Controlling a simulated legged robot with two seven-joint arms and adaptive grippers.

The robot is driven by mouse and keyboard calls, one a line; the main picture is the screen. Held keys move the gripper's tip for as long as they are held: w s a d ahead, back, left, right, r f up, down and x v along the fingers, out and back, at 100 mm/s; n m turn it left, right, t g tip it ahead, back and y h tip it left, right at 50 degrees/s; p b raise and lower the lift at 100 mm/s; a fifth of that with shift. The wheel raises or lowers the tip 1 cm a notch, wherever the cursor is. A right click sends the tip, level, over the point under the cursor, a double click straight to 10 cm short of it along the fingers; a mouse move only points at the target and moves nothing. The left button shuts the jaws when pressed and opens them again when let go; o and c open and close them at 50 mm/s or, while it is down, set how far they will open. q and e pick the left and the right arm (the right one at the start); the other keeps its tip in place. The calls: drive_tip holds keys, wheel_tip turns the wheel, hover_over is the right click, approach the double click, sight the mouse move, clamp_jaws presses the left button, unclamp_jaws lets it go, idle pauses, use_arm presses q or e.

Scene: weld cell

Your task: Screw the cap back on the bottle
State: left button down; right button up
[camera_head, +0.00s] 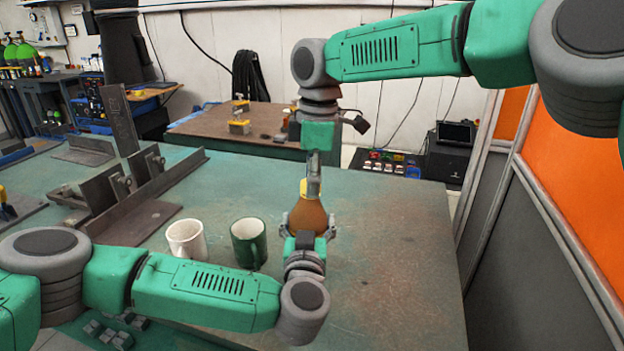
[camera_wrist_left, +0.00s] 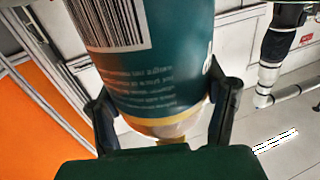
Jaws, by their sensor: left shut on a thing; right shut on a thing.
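A brown bottle (camera_head: 308,216) stands upright at the middle of the green table (camera_head: 385,260). My left gripper (camera_head: 308,229) is shut around its lower body from the near side. In the left wrist view, the bottle's teal label with a barcode (camera_wrist_left: 150,65) fills the space between the left gripper's fingers (camera_wrist_left: 165,108). My right gripper (camera_head: 313,177) points down from above and is shut on the yellow cap (camera_head: 304,187) at the bottle's top. The cap is partly hidden by the fingers. I cannot tell whether its thread is engaged.
A white mug (camera_head: 186,240) and a green mug (camera_head: 248,243) stand left of the bottle, the green one close to it. Steel angle fixtures (camera_head: 125,192) are at the back left. An orange and grey panel (camera_head: 560,170) borders the right. The table's right part is clear.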

drive_tip(key=m, duration=0.5)
drive_tip(key=shift+s+m, duration=0.15)
drive_tip(key=shift+m, duration=0.15)
drive_tip(key=m, duration=0.4)
drive_tip(key=shift+a+m, duration=0.15)
drive_tip(key=shift+m, duration=0.25)
drive_tip(key=m, duration=0.5)
drive_tip(key=shift+a, duration=0.1)
drive_tip(key=m, duration=0.7)
drive_tip(key=shift+a, duration=0.2)
drive_tip(key=o, duration=0.7)
drive_tip(key=shift+d+r, duration=0.15)
drive_tip(key=shift+r, duration=1)
drive_tip(key=shift+d+r, duration=0.1)
drive_tip(key=shift+r, duration=1)
